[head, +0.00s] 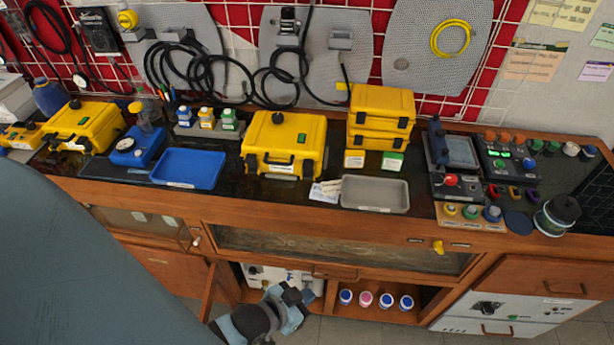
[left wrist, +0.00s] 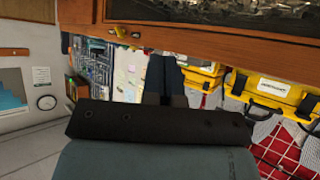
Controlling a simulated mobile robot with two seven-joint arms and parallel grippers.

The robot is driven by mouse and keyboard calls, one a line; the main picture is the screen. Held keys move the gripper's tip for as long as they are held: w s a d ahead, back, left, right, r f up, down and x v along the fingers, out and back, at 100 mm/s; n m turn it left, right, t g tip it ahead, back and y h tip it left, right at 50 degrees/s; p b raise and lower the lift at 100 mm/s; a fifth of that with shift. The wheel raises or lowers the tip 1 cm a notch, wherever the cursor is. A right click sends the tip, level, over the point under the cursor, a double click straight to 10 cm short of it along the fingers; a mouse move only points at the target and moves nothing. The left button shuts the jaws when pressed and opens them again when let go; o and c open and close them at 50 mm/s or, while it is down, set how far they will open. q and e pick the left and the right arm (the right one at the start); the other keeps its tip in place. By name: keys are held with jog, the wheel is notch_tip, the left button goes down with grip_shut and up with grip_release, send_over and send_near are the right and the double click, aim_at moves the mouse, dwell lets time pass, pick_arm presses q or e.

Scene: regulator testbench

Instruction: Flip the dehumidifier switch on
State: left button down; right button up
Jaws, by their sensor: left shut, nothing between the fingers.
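A white unit (head: 255,271) with a dark knob sits in the open lower compartment, partly hidden by my left gripper. A second white panel (head: 470,318) with a black knob and a green control is at the lower right. I cannot tell for sure which is the dehumidifier, and its switch position is not readable. My left gripper (head: 298,296) is in front of the open compartment, shut and empty. Its dark fingers (left wrist: 166,82) also show in the left wrist view, with no visible contact. My right gripper is not in view.
An open wooden door (head: 209,291) stands left of my gripper. Several capped bottles (head: 366,299) stand on the shelf to its right. The wooden bench (head: 300,215) overhangs the compartment and carries yellow cases (head: 283,143), a blue tray (head: 188,168) and a grey tray (head: 375,193).

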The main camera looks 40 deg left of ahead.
pick_arm(q)
jog(key=shift+w+d, duration=0.1)
jog(key=shift+w, duration=0.05)
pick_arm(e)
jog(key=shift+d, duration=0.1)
pick_arm(q)
jog(key=shift+f, duration=0.1)
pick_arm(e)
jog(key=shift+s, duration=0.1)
